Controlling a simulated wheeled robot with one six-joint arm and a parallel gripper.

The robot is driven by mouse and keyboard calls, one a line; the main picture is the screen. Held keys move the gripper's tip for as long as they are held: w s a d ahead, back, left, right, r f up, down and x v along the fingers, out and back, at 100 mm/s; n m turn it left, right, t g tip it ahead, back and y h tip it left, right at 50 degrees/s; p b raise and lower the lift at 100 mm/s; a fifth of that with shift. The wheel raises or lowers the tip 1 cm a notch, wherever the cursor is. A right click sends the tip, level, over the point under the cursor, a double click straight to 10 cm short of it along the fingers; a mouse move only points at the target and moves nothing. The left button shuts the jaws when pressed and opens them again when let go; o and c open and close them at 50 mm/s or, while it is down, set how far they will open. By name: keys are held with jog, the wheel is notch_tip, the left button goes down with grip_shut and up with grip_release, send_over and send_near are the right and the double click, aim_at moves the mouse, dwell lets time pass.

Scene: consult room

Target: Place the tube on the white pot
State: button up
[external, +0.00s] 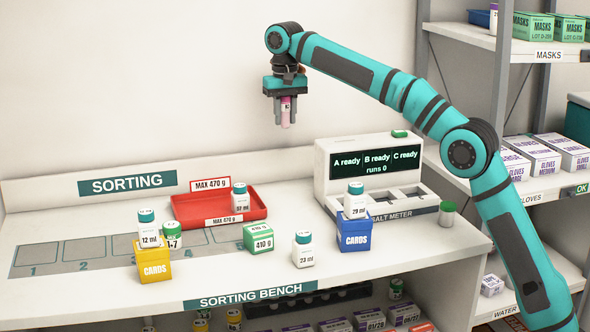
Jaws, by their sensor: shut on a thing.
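My gripper (286,122) hangs pointing down in the air above the bench, left of the meter. It is shut on a pink tube (286,108) with a pale label, held upright between the fingers. A white pot with a green lid (172,240) stands behind the yellow box, partly hidden by it. A similar white container with a teal cap, marked 23 ml (303,252), stands alone at the front of the bench. I cannot tell which of these the task calls the white pot. The tube is apart from both.
A yellow box (155,270) and a blue box (354,238) each carry a capped bottle. A red tray (195,208) holds another bottle. A green block (258,238) is mid-bench. The meter (325,165) stands at back right, with a green cup (447,216) beside it.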

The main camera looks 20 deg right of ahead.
jog(key=s+d+r+m, duration=0.15)
jog(key=s+d, duration=0.25)
jog(key=d, duration=0.4)
jog(key=s+d+r+n, duration=0.1)
jog(key=s+d+r, duration=0.25)
jog(key=d, duration=0.45)
jog(key=m, duration=0.2)
send_over(448, 204)
notch_tip(448, 204, down, 5)
notch_tip(448, 204, down, 10)
jog(key=shift+s+f, duration=0.15)
jog(key=shift+f, duration=2.4)
jog(key=shift+f, duration=0.2)
jog(key=o, duration=1)
jog(key=shift+c, duration=0.2)
